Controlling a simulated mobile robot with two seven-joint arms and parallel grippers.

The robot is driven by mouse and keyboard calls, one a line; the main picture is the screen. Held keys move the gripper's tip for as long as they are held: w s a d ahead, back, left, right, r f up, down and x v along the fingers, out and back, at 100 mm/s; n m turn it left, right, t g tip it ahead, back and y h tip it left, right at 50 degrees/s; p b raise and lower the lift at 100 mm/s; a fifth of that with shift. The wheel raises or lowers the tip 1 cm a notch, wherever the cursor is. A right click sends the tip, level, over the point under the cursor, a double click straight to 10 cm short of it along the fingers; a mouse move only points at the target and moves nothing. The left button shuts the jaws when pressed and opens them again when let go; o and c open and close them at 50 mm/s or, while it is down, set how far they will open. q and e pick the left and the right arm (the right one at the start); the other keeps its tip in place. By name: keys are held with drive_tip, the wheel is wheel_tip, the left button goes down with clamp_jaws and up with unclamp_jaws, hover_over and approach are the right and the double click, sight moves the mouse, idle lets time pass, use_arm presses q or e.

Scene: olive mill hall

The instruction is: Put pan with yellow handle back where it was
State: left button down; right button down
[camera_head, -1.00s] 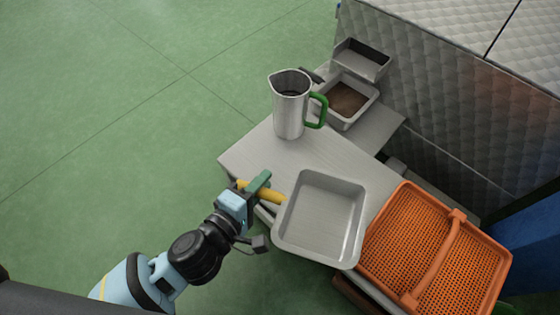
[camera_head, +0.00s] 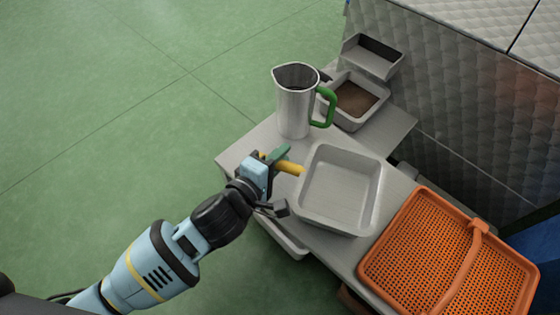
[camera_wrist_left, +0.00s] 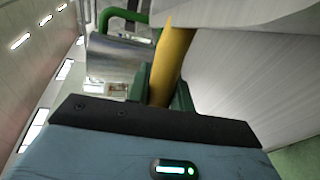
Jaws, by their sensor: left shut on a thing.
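The pan with the yellow handle (camera_head: 340,190) is a grey square pan over the middle of the light table, its handle pointing left. My left gripper (camera_head: 281,162) is shut on the yellow handle. I cannot tell whether the pan touches the table top. The right gripper does not show.
A metal jug with a green handle (camera_head: 295,105) stands behind the pan. An orange perforated basket (camera_head: 425,250) is at the right. A tray with brown contents (camera_head: 355,100) sits under a spout (camera_head: 372,57). The table's left corner (camera_head: 235,160) is bare.

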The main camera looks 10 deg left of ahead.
use_arm(q)
drive_tip(key=shift+f, duration=0.5)
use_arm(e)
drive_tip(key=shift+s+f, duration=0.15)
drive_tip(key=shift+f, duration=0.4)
use_arm(q)
drive_tip(key=shift+f, duration=0.15)
drive_tip(key=c, duration=1.5)
unclamp_jaws()
drive_tip(key=shift+o, duration=1.3)
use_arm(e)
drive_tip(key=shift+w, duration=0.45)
